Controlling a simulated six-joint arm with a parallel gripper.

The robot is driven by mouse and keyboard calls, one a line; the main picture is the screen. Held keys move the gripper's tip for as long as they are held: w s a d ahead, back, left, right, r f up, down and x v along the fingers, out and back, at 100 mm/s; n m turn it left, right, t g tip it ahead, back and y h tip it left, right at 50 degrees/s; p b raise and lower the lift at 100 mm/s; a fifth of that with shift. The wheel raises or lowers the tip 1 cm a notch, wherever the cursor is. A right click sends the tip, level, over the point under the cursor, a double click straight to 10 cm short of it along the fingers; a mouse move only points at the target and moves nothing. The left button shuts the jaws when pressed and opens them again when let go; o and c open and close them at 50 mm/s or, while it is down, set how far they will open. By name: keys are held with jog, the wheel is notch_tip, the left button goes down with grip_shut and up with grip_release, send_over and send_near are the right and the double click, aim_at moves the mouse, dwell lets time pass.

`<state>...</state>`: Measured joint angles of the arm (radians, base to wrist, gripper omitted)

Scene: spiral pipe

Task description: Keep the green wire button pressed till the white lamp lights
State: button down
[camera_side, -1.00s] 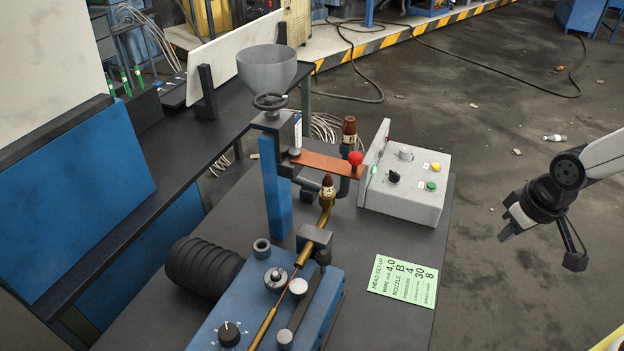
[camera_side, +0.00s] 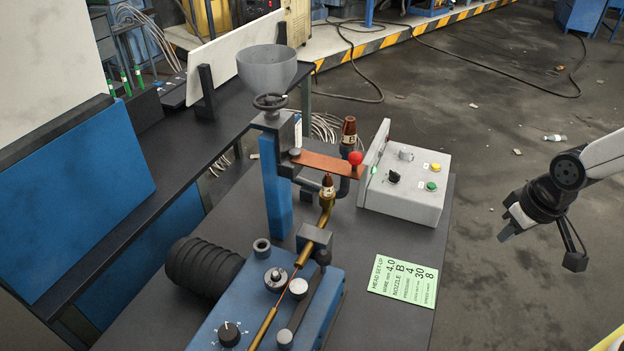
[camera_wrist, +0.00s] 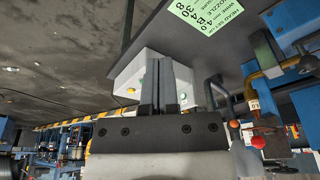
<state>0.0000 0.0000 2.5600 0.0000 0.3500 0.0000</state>
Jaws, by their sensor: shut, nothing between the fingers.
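A light grey control box (camera_side: 402,202) stands on the dark table, with a round green button (camera_side: 432,187) on its sloped top beside a yellow one (camera_side: 436,167). A green spot (camera_wrist: 141,82) and a yellow spot (camera_wrist: 131,90) show on the box in the wrist view. I cannot pick out a lit white lamp. My gripper (camera_side: 507,236) is off the table's right edge, to the right of the box and apart from it. In the wrist view its two dark fingers (camera_wrist: 166,68) are shut and empty, covering part of the box.
A green set-up card (camera_side: 403,281) lies on the table in front of the box. A red-knobbed lever (camera_side: 355,159), a blue post with a hopper (camera_side: 267,66) and a blue wire machine (camera_side: 285,315) stand left of it. The space between gripper and box looks clear.

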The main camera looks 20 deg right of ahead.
jog(key=m+t+h, duration=0.1)
jog(key=m+t, duration=0.5)
jog(key=m, duration=0.5)
send_over(432, 187)
notch_tip(432, 187, down, 2)
jog(key=shift+d+f, duration=0.1)
jog(key=shift+d, duration=0.05)
jog(key=shift+f, duration=0.15)
jog(key=shift+f, duration=4.2)
jog(key=shift+f, duration=0.15)
jog(key=shift+f, duration=0.3)
jog(key=shift+f, duration=0.4)
